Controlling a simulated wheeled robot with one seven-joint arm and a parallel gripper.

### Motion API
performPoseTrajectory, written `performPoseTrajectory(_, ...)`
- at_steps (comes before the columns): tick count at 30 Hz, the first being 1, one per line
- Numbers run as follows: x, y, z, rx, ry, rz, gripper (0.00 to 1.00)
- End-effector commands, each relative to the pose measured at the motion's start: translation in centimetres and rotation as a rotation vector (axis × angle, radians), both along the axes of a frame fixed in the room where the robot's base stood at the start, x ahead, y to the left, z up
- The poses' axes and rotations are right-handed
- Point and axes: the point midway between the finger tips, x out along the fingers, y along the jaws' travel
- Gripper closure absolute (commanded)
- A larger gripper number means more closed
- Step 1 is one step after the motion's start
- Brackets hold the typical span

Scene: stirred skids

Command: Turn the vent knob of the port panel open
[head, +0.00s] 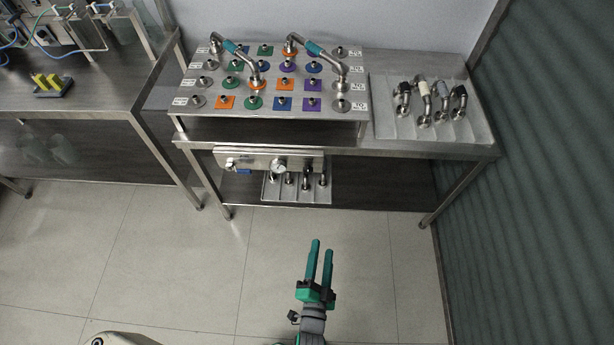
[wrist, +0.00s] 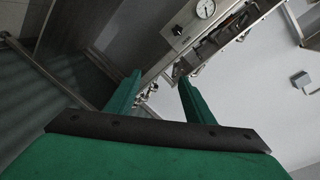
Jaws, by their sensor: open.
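A steel panel (head: 258,156) with a round white gauge (head: 278,168) hangs under the front of the steel table. A small dark and metal fitting (head: 230,166) and a blue piece (head: 242,171) sit at its left; I cannot tell which part is the vent knob or how it is turned. My gripper (head: 322,247) is open and empty, over the floor in front of the table and apart from the panel. The wrist view shows the gauge (wrist: 205,8) and a small round fitting (wrist: 177,30) beyond my green fingers (wrist: 160,80).
Coloured ports and two curved pipes (head: 230,46) are on the raised steel top (head: 275,113). A tray (head: 390,125) of pipe bends stands at its right, another tray (head: 268,190) on the lower shelf (head: 380,195). A ribbed wall (head: 540,180) bounds the right. The floor ahead is clear.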

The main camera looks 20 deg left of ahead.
Motion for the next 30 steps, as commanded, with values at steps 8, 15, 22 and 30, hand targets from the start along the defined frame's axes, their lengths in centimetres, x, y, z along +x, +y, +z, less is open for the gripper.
performPoseTrajectory(8, 10.3, 6.1, -2.9, 0.403, 0.023, 0.047, 0.52)
performPoseTrajectory(15, 15.3, 9.9, -3.4, 0.615, 0.052, 0.07, 0.52)
performPoseTrajectory(22, 17.1, 10.9, -3.4, 0.661, 0.06, 0.073, 0.52)
performPoseTrajectory(30, 21.2, 12.1, -3.3, 0.659, 0.059, 0.073, 0.52)
